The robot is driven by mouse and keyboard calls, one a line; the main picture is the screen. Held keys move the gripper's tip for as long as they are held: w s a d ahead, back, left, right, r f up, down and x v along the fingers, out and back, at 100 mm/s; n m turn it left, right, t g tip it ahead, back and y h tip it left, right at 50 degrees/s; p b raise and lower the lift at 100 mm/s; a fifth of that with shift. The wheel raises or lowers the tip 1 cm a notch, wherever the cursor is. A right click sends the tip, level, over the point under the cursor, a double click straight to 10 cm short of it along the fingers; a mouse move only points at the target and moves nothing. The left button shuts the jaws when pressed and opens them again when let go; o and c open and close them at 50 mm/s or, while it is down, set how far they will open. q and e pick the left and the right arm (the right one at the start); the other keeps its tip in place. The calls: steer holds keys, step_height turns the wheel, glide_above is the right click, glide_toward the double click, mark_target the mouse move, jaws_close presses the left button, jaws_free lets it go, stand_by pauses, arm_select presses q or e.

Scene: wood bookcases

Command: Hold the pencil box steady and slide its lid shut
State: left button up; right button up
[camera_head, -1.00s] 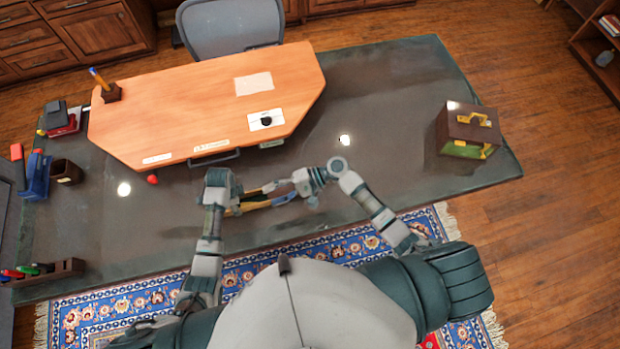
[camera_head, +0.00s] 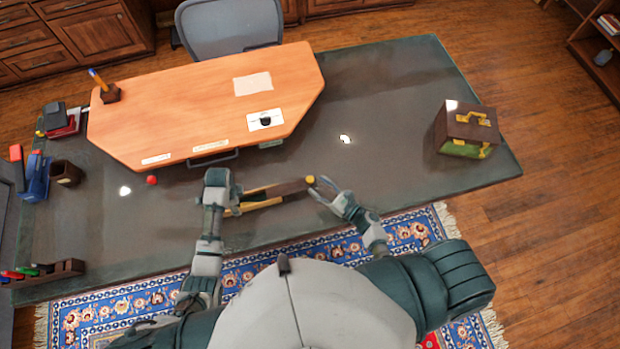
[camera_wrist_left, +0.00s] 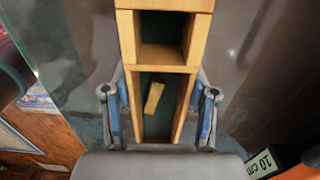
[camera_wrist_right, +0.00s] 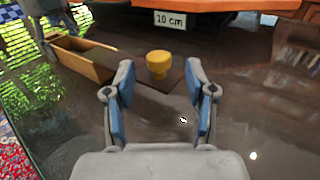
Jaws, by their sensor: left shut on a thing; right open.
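The pencil box (camera_head: 262,196) is a long light-wood box on the dark desk. My left gripper (camera_wrist_left: 160,115) is shut on its side walls. In the left wrist view its open compartments (camera_wrist_left: 162,52) show, with a small yellow block (camera_wrist_left: 153,97) lying in one. The dark brown lid (camera_head: 291,188) sticks out past the box's right end, with a yellow knob (camera_head: 310,180) at its outer end. My right gripper (camera_wrist_right: 160,75) is open and empty, with the knob (camera_wrist_right: 158,63) ahead, between its fingertips in the picture; contact is not visible.
An orange-topped desk board (camera_head: 205,105) stands behind the box, with a "10 cm" label (camera_wrist_right: 170,18) on its front edge. A red ball (camera_head: 152,180) lies to the left. A brown-and-green box (camera_head: 467,130) stands far right.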

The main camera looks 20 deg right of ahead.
mark_target(313, 182)
steer(key=shift+x, duration=2.3)
jaws_close()
